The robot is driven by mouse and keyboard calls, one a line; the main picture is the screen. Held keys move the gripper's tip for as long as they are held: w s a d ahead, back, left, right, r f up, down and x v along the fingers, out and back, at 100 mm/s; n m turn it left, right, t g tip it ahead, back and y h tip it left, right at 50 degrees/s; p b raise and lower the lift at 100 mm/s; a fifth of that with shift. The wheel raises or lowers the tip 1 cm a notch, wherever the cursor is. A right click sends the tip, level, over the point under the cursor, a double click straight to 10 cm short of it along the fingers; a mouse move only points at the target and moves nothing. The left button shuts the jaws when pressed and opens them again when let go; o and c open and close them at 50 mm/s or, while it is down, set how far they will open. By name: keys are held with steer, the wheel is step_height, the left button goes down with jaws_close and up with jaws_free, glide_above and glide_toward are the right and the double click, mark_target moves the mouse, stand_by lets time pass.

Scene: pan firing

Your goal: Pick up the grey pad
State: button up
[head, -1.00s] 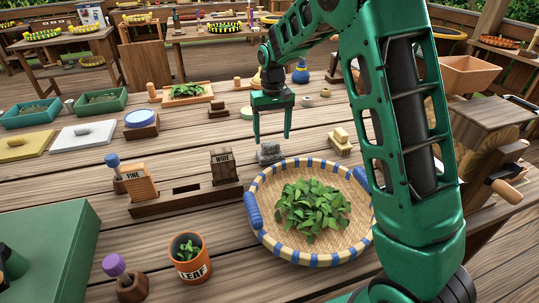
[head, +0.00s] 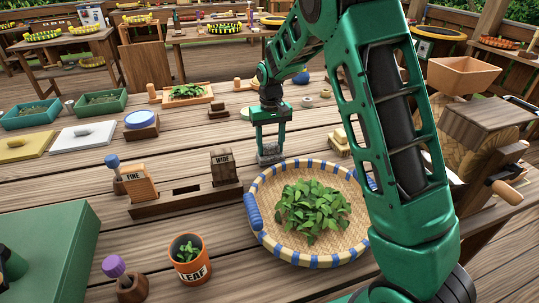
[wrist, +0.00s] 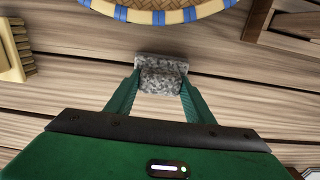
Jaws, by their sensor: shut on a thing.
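The grey pad (head: 270,155) is a speckled block with a raised grip, on the wooden table just behind the woven basket. It also shows in the wrist view (wrist: 161,66). My green gripper (head: 270,150) is lowered over it, pointing down. In the wrist view the fingertips (wrist: 160,84) are at both sides of the pad's raised grip and shut on it. The pad appears to be at table height; I cannot tell whether it is clear of the wood.
The woven basket (head: 262,225) of green leaves stands directly in front. A brush (head: 340,143) lies to the right. A wooden rack (head: 188,197) with blocks marked FINE and WIDE is at the left. Bare planks lie behind the rack.

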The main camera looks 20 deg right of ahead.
mark_target(274, 145)
steer(key=shift+r, duration=0.15)
steer(key=shift+r, duration=0.3)
steer(key=r, duration=0.2)
steer(key=d+r, duration=0.1)
steer(key=r, duration=0.1)
steer(key=shift+s, duration=0.3)
steer(key=s+d+r, duration=0.5)
steer(key=d+r, duration=0.1)
steer(key=d, duration=0.2)
steer(key=shift+s+d, duration=0.35)
steer(key=shift+s, duration=0.05)
steer(key=shift+r, duration=0.1)
